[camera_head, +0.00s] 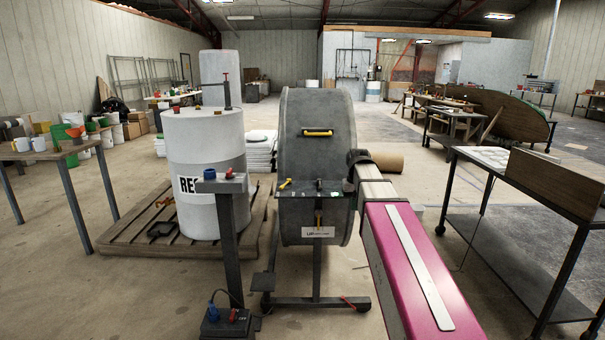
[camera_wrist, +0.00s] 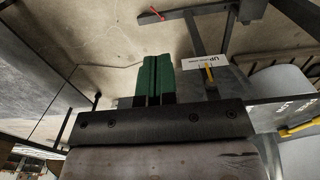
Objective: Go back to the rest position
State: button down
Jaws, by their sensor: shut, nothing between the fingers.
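My gripper (camera_wrist: 154,60) shows in the wrist view with its two green fingers pressed together and nothing between them. It points at bare floor beside a metal stand and a white label. In the head view my magenta arm reaches forward from the lower right to the right side of the grey round mould (camera_head: 318,190). The fingers are hidden there, so their exact distance from the mould cannot be told. The mould stands upright on a dark metal stand (camera_head: 317,300), with a yellow handle (camera_head: 317,133) on its face and a small shelf (camera_head: 312,188) across its front.
A white drum (camera_head: 204,165) stands on a wooden pallet (camera_head: 130,236) at the left. A dark post (camera_head: 228,240) with a blue-knobbed box is close in front. A metal table (camera_head: 520,262) with a wooden board (camera_head: 555,184) is at the right. Floor between the mould and this table is mostly clear.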

jog(key=s+f, duration=0.9)
jog(key=f, duration=0.4)
jog(key=s+f, duration=0.9)
jog(key=f, duration=0.4)
jog(key=shift+s, duration=0.3)
